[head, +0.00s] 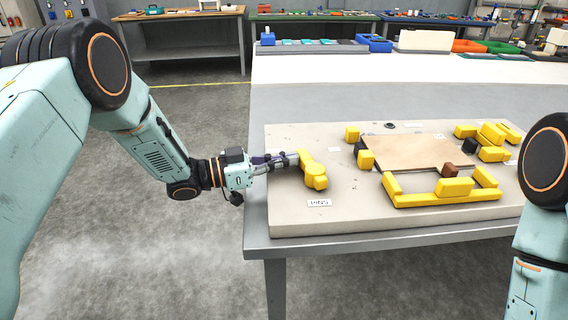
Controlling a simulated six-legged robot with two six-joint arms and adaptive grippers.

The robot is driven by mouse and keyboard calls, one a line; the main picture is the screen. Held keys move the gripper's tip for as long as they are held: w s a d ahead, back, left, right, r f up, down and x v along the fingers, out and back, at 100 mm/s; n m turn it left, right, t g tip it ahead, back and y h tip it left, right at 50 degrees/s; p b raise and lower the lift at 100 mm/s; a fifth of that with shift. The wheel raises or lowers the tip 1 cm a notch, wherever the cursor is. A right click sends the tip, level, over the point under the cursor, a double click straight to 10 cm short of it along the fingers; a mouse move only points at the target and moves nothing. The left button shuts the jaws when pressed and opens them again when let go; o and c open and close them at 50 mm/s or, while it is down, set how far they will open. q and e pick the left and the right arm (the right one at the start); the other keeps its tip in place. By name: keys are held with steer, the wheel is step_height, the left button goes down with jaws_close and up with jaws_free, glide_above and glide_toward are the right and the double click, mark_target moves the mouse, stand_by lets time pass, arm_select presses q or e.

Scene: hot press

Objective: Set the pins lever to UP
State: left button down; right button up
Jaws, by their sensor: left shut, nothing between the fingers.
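The pins lever (308,164) is a yellow bar with a round hub, on the left part of a beige panel (285,218). A white label reading PINS (319,203) lies in front of it. The lever's bar points away from me and slightly left of its hub. My left gripper (293,160) comes in from the left and is shut, with its tips beside the lever's bar. I cannot tell whether the tips touch it. My right gripper is not in view; only part of my right arm shows at the right edge.
A brown board (410,150) lies on the panel between yellow blocks. A yellow bracket (440,196) stands at its front, and more yellow parts (488,135) sit at the back right. The panel rests on a grey table (300,100). Blue bins (374,43) stand far behind.

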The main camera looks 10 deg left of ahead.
arm_select(q)
steer(key=shift+w+f+m+g+h+b, duration=0.1)
steer(key=shift+m+g+h+b, duration=0.15)
steer(key=shift+m+g, duration=0.35)
steer(key=shift+w+f+m+g+h+b, duration=0.1)
steer(key=shift+m+g+h+b, duration=0.2)
steer(key=shift+g, duration=0.5)
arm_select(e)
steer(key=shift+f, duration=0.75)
arm_select(q)
steer(key=shift+r, duration=0.1)
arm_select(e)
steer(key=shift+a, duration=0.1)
